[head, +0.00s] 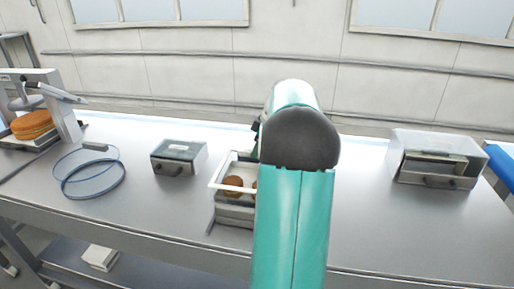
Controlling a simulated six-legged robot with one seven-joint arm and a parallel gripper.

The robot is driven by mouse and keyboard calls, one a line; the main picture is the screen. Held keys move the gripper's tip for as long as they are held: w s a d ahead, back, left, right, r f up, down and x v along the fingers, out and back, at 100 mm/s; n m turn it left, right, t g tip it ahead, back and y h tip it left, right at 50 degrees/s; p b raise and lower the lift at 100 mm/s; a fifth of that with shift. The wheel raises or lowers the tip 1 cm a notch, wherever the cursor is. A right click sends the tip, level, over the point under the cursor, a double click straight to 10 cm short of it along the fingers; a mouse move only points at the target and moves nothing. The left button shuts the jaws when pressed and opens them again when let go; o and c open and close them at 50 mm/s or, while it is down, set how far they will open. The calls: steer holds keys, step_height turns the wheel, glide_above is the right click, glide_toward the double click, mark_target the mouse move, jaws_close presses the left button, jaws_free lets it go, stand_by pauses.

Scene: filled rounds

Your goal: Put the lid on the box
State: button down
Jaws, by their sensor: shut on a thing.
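An open grey box (233,213) stands on the table just left of my teal arm, which hides its right side. Brown round pieces (233,185) show at the box. A white-edged frame (219,186) lies over or at the top of the box; I cannot tell whether it is the lid or the box's own rim, or whether it touches. My gripper is hidden behind my arm, so its jaws and anything in them do not show.
A small grey case with a clear top (178,157) stands to the left. A larger clear-topped case (435,160) stands at the right. A blue cable loop (90,180) and a device with an orange-brown stack (32,124) are at far left. Bare table (375,225) lies right of my arm.

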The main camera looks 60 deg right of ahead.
steer(key=shift+f, duration=0.2)
stand_by(0.7)
steer(key=c, duration=0.8)
jaws_free()
steer(key=shift+o, duration=0.2)
steer(key=shift+r, duration=0.1)
steer(key=shift+r, duration=3.4)
